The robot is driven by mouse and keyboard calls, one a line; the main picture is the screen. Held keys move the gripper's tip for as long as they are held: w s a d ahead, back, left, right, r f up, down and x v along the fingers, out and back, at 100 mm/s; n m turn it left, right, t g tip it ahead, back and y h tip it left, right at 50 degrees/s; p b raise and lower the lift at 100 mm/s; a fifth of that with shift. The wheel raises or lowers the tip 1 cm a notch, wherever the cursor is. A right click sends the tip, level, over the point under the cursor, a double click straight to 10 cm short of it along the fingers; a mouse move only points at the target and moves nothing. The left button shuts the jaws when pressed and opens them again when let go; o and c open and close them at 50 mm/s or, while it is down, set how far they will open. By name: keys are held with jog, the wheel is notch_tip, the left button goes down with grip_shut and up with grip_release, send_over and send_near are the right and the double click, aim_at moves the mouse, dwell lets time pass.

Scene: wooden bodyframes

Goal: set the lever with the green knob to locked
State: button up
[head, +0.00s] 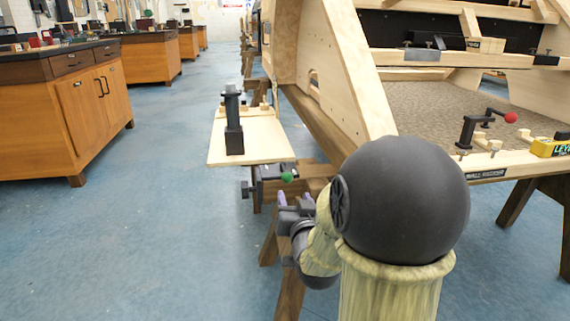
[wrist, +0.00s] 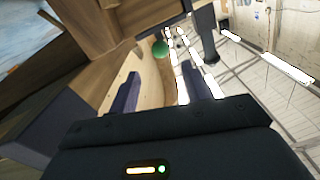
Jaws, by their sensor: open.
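The lever's green knob (head: 287,177) shows in the head view below the small wooden shelf, beside a dark bracket (head: 262,182) on the wooden frame. My gripper (head: 291,200) is just below the knob in the head view, its purple fingers pointing up toward it. In the wrist view the green knob (wrist: 160,48) lies beyond and between the two fingertips of my gripper (wrist: 162,85). The jaws are open and empty, apart from the knob. Most of the lever's arm is hidden, and I cannot read its setting.
A plywood shelf (head: 250,140) with a black upright clamp (head: 233,120) stands above the knob. A second lever with a red knob (head: 510,118) and a yellow level (head: 551,147) are on the frame at right. Blue floor is clear at left, before wooden cabinets (head: 75,110).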

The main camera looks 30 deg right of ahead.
aim_at(285, 170)
jog(key=p+x, duration=0.7)
jog(key=x, duration=0.7)
jog(key=shift+w, duration=0.15)
jog(key=shift+f, duration=0.1)
grip_shut()
